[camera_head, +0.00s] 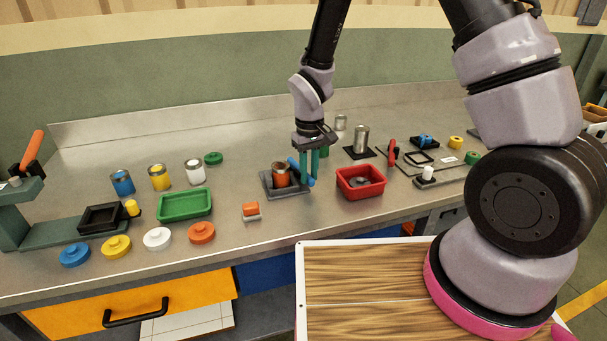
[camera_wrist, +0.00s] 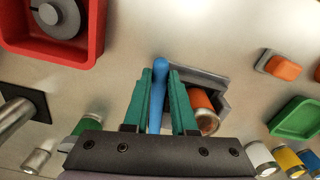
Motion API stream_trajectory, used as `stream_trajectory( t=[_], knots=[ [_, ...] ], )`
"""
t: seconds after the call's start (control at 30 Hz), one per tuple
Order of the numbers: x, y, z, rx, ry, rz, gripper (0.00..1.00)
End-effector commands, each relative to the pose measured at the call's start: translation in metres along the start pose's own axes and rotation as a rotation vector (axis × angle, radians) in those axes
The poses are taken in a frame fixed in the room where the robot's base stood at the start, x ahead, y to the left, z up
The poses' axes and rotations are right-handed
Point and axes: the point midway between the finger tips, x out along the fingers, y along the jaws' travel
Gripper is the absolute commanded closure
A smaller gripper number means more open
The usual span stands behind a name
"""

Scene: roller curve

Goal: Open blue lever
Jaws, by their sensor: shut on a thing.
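The blue lever (camera_head: 300,171) is a slim rounded bar beside a grey fixture (camera_head: 268,184) on the metal bench. It also shows in the wrist view (camera_wrist: 158,85), lying between the two teal fingers. My gripper (camera_head: 309,168) is shut on the blue lever; in the wrist view the gripper (camera_wrist: 160,90) has a finger on each side of it. An orange can (camera_head: 281,176) stands in the grey fixture and shows in the wrist view (camera_wrist: 203,108) just right of the fingers. The lever's pivot is hidden behind the fingers and the gripper body.
A red tray (camera_head: 361,182) stands close to the right of the gripper. A small orange button (camera_head: 250,210), a green tray (camera_head: 185,204) and several paint cans and coloured lids lie to the left. A metal cylinder (camera_head: 361,140) stands behind right. The bench front between fixture and edge is clear.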

Motion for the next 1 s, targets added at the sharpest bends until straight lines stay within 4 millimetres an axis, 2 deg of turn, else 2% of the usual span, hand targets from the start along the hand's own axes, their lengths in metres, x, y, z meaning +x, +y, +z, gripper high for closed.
stream_trajectory(
  t=[0.43,0.7,1.0],
  knots=[
    [-0.001,0.036,-0.007,-0.31,0.003,0.0,1.0],
    [-0.001,0.046,-0.011,-0.411,0.004,0.001,1.0],
    [-0.001,0.048,-0.012,-0.434,0.004,0.001,1.0]
  ],
)
